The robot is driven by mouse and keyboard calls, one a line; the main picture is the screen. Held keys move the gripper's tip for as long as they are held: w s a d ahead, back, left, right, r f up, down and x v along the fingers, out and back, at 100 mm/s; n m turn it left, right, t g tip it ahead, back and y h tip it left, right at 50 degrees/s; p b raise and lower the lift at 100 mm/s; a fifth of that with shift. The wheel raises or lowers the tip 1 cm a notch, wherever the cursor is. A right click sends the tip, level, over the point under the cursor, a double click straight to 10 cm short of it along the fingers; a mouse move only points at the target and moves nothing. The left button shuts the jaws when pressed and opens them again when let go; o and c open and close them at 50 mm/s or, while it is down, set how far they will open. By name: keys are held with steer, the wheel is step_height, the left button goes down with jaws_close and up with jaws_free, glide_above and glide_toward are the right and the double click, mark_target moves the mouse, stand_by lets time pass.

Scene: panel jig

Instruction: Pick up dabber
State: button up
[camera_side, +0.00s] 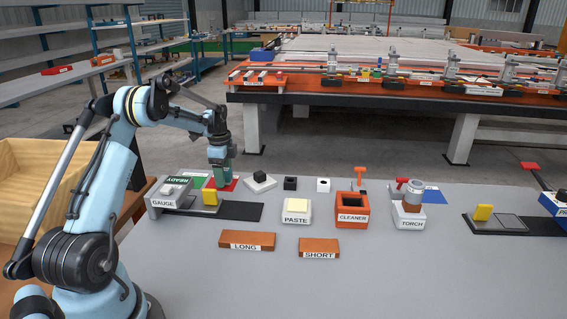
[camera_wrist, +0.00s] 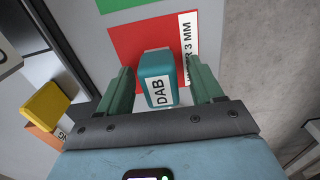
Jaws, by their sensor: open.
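The dabber (camera_wrist: 158,66) is a teal block with a white label reading DAB. In the wrist view it stands on a red patch marked 3 MM, between the two green fingers of my gripper (camera_wrist: 160,88). The fingers are open, with a gap visible on both sides of the dabber. In the side view my gripper (camera_side: 221,172) points down over the red patch (camera_side: 228,184) at the left of the table. The dabber is hard to tell from the fingers there.
A gauge (camera_side: 170,192) and a yellow block (camera_side: 210,197) stand close by on the left. A white and black block (camera_side: 260,182), paste tub (camera_side: 297,211), cleaner box (camera_side: 352,210) and torch stand (camera_side: 410,215) lie to the right. The table front is mostly clear.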

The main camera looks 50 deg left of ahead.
steer(key=c, duration=1.1)
steer(key=shift+o, duration=0.2)
steer(key=shift+r, duration=0.1)
steer(key=shift+r, duration=0.55)
step_height(320, 180, up, 3)
steer(key=shift+f, duration=0.1)
steer(key=w+d+r, duration=0.2)
steer(key=d+r, duration=0.5)
steer(key=d, duration=0.4)
steer(key=shift+d, duration=0.25)
steer(key=shift+w, duration=0.1)
steer(key=o, duration=0.4)
steer(key=shift+c, duration=1.4)
